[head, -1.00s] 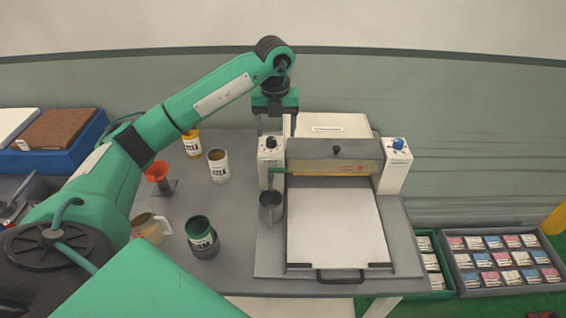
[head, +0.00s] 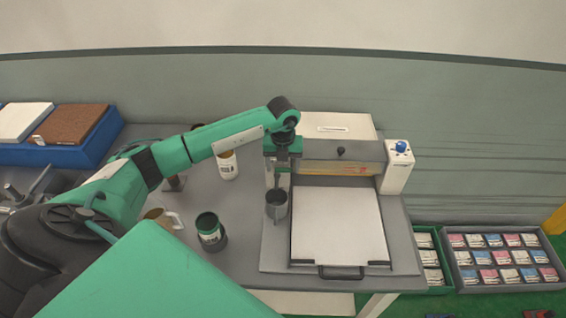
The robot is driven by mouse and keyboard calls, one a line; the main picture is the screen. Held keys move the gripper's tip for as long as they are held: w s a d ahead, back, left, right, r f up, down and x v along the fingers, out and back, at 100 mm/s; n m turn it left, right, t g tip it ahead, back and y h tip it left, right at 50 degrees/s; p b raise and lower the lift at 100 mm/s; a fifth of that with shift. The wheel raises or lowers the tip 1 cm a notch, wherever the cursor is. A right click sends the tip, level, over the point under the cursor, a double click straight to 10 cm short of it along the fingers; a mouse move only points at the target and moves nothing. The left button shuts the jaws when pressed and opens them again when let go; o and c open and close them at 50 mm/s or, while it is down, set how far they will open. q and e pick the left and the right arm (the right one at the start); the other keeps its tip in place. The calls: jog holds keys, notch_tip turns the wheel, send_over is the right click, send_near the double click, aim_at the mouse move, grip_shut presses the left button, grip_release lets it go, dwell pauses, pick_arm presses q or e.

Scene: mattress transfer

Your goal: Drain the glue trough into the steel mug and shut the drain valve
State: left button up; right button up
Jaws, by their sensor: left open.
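The glue machine has a steel-grey roller cover (head: 350,155) with a yellowish trough strip (head: 340,168) along its front. The steel mug (head: 277,207) stands upright at the machine's left front corner, below the left end of the trough. My left gripper (head: 281,178) is open and points down at that left end, just above and behind the mug. It hides the machine's left post and most of the drain valve there, so I cannot tell the valve's position or whether the fingers touch it. My right gripper is not in view.
A green-labelled can (head: 209,232), a tan mug (head: 160,218) and a white can (head: 227,166) stand on the grey table left of the machine. A white board (head: 337,226) lies in front of the roller. A blue knob (head: 401,146) tops the right post.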

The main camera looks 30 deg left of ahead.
pick_arm(q)
jog(key=c, duration=1)
